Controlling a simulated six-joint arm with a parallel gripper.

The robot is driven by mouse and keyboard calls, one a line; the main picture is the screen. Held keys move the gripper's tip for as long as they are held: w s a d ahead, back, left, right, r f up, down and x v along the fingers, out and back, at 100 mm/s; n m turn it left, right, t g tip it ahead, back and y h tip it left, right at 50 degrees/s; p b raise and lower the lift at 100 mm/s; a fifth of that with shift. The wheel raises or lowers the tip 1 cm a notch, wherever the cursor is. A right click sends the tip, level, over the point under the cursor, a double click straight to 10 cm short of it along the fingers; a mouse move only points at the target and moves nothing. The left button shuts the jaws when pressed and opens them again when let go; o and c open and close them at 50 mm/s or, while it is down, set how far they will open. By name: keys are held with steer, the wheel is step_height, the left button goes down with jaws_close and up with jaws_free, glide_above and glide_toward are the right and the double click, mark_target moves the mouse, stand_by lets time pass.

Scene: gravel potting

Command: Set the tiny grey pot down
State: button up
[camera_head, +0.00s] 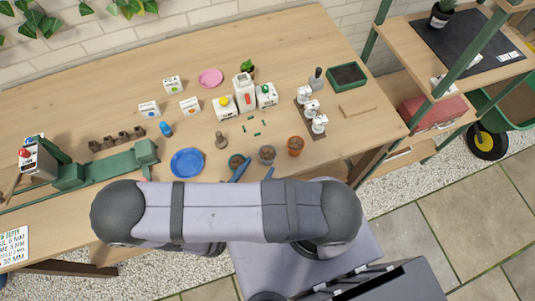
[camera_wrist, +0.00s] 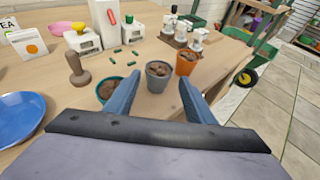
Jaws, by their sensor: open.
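The tiny grey pot (camera_wrist: 158,83) stands upright on the wooden table and is filled with brown lumps. It also shows in the head view (camera_head: 267,157). My gripper (camera_head: 257,168) is open, with its two blue fingers apart and pointing at the grey pot. In the wrist view the pot appears between and just beyond the fingertips, with no clear contact. A teal pot (camera_wrist: 105,92) with brown filling stands at the left finger and is partly hidden by it. An orange pot (camera_wrist: 186,66) with brown filling stands behind and right of the grey pot.
A brown stamp-like tool (camera_head: 221,141) and a blue plate (camera_head: 187,162) stand to the left. Small green pieces (camera_head: 257,122) lie behind the pots. White dispensers (camera_head: 243,92) stand farther back. White devices on a dark mat (camera_head: 323,136) are at the right.

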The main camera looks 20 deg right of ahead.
mark_target(268, 153)
steer(key=shift+p+x, duration=1.25)
steer(key=shift+x, duration=0.7)
steer(key=shift+w+d+f, duration=0.2)
steer(key=shift+w+d, duration=0.25)
steer(key=shift+w, duration=0.1)
steer(key=shift+c, duration=0.5)
steer(key=c, duration=0.8)
steer(key=shift+o, duration=0.2)
steer(key=shift+r, duration=0.15)
